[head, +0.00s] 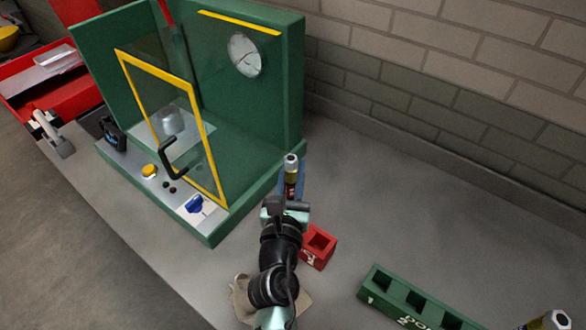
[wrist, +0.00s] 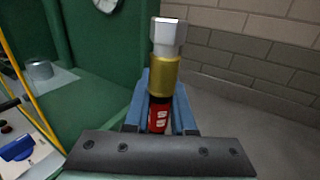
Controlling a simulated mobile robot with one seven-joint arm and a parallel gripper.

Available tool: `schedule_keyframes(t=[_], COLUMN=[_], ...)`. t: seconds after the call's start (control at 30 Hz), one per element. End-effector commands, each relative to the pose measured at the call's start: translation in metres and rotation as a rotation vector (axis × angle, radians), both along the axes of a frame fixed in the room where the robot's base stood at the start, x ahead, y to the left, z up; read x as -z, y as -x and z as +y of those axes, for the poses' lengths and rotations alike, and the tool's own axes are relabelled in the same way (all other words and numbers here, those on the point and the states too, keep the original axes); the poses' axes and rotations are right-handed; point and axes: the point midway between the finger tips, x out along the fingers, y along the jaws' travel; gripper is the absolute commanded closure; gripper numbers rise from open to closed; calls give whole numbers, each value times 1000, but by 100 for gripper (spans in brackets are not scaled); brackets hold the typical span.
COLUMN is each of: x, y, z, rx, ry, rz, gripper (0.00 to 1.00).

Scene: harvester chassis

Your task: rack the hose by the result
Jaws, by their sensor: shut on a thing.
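The hose piece (head: 291,164) has a silver hex end, a gold collar, and a dark and red lower part with white marks. It also shows upright in the wrist view (wrist: 165,72). My gripper (head: 291,188) is shut on it, with blue fingers on both sides (wrist: 160,108). Its lower end is hidden by my gripper. A red holder (head: 321,243) with a square opening stands just right of my wrist. A green rack (head: 376,283) with several square slots and white lettering lies at the lower right. The green test bench (head: 284,60) has a dial gauge (head: 245,56).
The bench's yellow-framed clear door (head: 212,165) with a black handle stands left of my gripper. A second gold-and-silver fitting (head: 556,319) shows at the lower right edge. A tan cloth (head: 241,297) lies beside my arm. The grey surface right of my gripper is clear up to the brick wall.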

Motion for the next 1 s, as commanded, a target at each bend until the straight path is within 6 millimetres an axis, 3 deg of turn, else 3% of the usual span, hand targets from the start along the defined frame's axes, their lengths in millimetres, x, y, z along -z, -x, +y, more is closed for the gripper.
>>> schedule_keyframes(t=[1.0], x=[32], y=[0], z=[0], rx=[-1], ry=[0], rz=[-3], gripper=[100])
